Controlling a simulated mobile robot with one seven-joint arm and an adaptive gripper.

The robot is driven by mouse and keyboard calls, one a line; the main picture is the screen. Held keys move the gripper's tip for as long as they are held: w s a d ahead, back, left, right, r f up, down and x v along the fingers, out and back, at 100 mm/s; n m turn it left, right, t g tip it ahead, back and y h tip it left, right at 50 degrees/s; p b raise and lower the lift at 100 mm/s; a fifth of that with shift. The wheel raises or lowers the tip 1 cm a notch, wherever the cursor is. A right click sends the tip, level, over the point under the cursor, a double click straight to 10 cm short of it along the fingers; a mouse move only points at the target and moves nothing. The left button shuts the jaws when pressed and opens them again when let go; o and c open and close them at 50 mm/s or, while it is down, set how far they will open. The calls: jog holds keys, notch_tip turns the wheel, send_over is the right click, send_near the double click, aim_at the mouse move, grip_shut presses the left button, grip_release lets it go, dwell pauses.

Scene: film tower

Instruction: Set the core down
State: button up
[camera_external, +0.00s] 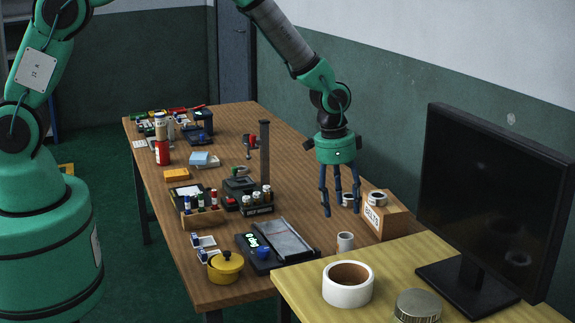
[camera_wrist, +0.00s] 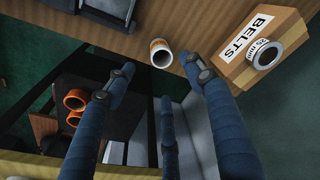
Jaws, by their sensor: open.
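A short grey-white ring-shaped core (camera_external: 377,197), marked "75 mm" in the wrist view (camera_wrist: 267,55), rests on top of the cardboard BELTS box (camera_external: 395,221). My gripper (camera_external: 341,208) is open and empty, with its blue fingers pointing down just left of that box. It touches neither the box nor the core. In the wrist view the spread fingers (camera_wrist: 160,75) have nothing between them. A similar ring (camera_external: 350,199) shows behind the fingers in the external view, partly hidden. A small white tube (camera_external: 345,242) with a tan inside stands nearer the front; it also shows in the wrist view (camera_wrist: 161,54).
A white tape roll (camera_external: 348,292), a metal lid (camera_external: 418,306) and a black monitor (camera_external: 490,205) stand on the front yellow table. A grey tray (camera_external: 282,240), a yellow pot (camera_external: 225,267) and a vertical post (camera_external: 265,152) are left of my gripper. The brown table's back right is clear.

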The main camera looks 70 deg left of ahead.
jog(key=s+a+r+n+t, duration=0.15)
jog(key=s+r, duration=0.35)
jog(key=r, duration=0.5)
jog(key=s+a+r, duration=0.2)
jog(key=s+r, duration=0.3)
jog(key=r, duration=0.6)
jog(key=s+a+r+n+t, duration=0.15)
jog(key=s+r, duration=0.35)
jog(key=r, duration=0.5)
jog(key=s+a+r, duration=0.1)
jog(key=s+r, duration=0.2)
jog(key=s, duration=0.7)
jog(key=s+a+r+n, duration=0.1)
jog(key=s+r, duration=0.3)
jog(key=s, duration=0.6)
jog(key=s+a+r+t, duration=0.1)
jog(key=s+r, duration=0.3)
jog(key=s, duration=0.6)
jog(key=shift+s+a+n, duration=0.3)
jog(key=shift+a, duration=0.25)
notch_tip(320, 180, down, 4)
jog(key=b, duration=0.4)
jog(key=shift+f+b, duration=0.2)
jog(key=shift+b, duration=0.1)
